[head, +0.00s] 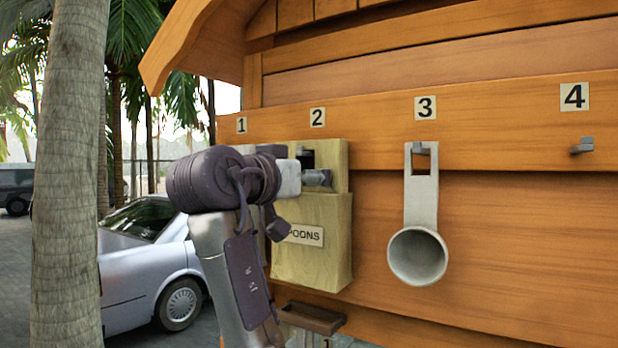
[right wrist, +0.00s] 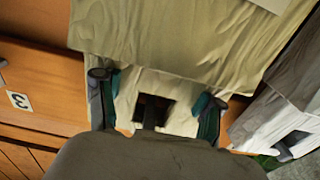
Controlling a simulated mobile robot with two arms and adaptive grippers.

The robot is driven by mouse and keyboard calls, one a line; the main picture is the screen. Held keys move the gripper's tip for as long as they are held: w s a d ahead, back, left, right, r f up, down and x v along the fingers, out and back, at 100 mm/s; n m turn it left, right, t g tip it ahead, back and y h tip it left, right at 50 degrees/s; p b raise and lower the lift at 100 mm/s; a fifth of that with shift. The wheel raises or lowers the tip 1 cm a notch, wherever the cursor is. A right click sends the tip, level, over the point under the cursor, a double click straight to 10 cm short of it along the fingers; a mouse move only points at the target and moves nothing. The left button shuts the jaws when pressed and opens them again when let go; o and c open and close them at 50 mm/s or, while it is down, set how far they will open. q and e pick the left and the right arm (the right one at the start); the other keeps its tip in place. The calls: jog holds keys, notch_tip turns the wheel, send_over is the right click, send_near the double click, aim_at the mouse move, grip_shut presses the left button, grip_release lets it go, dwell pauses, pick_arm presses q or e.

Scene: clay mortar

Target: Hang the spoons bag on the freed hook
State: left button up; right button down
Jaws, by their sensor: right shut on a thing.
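The spoons bag (head: 318,262) is a pale tan bag with a "SPOONS" label, partly hidden by my arm, and it hangs upright against the wooden wall below number 2. Its upper tab has a square hole, with a grey hook part (head: 303,151) showing at it. My right gripper (head: 318,178) is shut on the tab just below the hole. The right wrist view shows the bag (right wrist: 190,40) and the two fingers (right wrist: 155,108) on either side of the tab. An empty grey hook (head: 583,146) is under number 4. My left gripper is not in view.
A pale scoop (head: 418,255) hangs under number 3, between the bag and the empty hook. A whitish hanging thing (right wrist: 275,115) is close beside the bag in the right wrist view. A small wooden ledge (head: 312,317) juts out below the bag.

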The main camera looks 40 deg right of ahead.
jog(key=shift+c, duration=0.3)
grip_release()
jog(key=v, duration=1.2)
